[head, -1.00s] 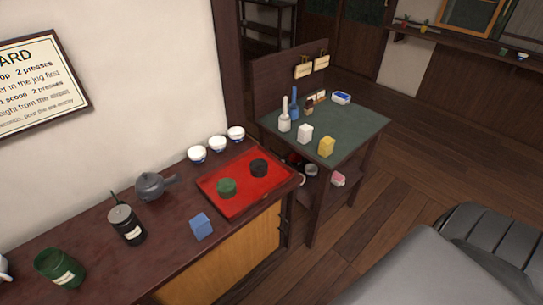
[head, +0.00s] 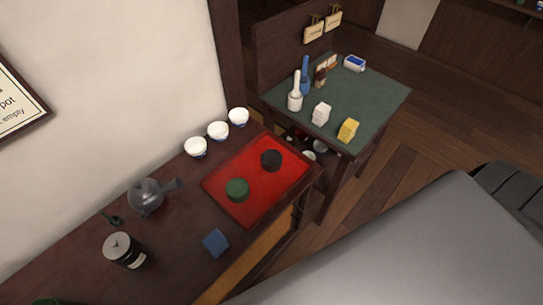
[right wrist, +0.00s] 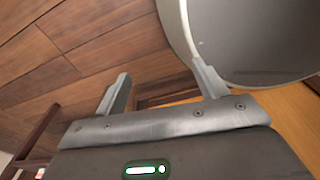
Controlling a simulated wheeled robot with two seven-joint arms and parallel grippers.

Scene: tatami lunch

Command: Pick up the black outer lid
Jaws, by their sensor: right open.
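The black outer lid (head: 271,159) is a small dark round piece on the right part of the red tray (head: 228,208). A green round lid (head: 237,189) sits on the same tray, to its left and nearer me. My right gripper (right wrist: 160,88) shows only in the right wrist view; its two fingers are spread with nothing between them, over wooden floor. The black lid is not in that view. A large grey part of my own arm crosses the lower right of the head view. My left gripper is not in view.
Three white cups (head: 218,130) stand behind the tray by the wall. A green-topped table (head: 378,95) holding bottles and small blocks stands beyond.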

